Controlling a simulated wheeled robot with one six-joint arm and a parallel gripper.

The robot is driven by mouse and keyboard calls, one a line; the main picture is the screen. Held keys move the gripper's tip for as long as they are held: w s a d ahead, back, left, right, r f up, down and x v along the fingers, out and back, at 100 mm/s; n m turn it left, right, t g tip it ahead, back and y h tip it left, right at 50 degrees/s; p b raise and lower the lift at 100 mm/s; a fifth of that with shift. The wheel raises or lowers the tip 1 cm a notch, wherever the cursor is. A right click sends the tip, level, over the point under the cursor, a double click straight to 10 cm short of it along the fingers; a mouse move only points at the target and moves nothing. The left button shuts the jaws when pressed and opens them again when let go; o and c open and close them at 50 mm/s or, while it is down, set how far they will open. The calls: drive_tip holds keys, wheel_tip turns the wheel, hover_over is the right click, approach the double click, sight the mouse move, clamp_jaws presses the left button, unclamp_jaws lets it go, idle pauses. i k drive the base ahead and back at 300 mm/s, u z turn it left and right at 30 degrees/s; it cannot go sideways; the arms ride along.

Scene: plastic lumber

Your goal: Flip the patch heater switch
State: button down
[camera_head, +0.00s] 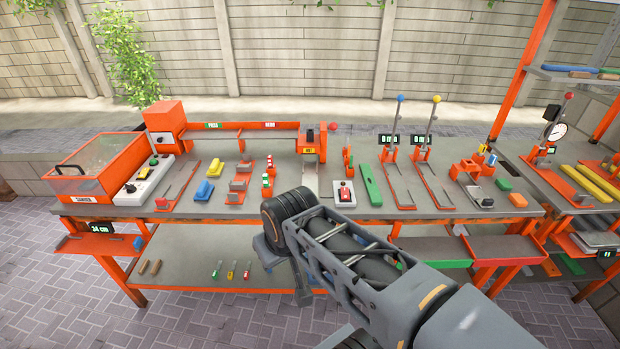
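A small white box with a red switch (344,192) stands near the front edge of the orange-framed workbench, just right of my wrist. It may be the patch heater switch; its label is too small to read. My arm reaches in from the lower right. My gripper (300,294) hangs below the wrist, in front of the bench edge and apart from the switch box. Its fingers are partly hidden by my arm, so their opening is unclear.
A green bar (370,185) lies right of the switch box. Two lever stands with a blue knob (400,98) and a yellow knob (436,98) rise farther right. A sander box (97,165) stands at the left. Small trays (433,250) jut from the bench front.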

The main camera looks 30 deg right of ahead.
sight(344, 191)
drive_tip(key=z, duration=0.25)
drive_tip(key=i, duration=0.9)
drive_tip(key=z, duration=0.6)
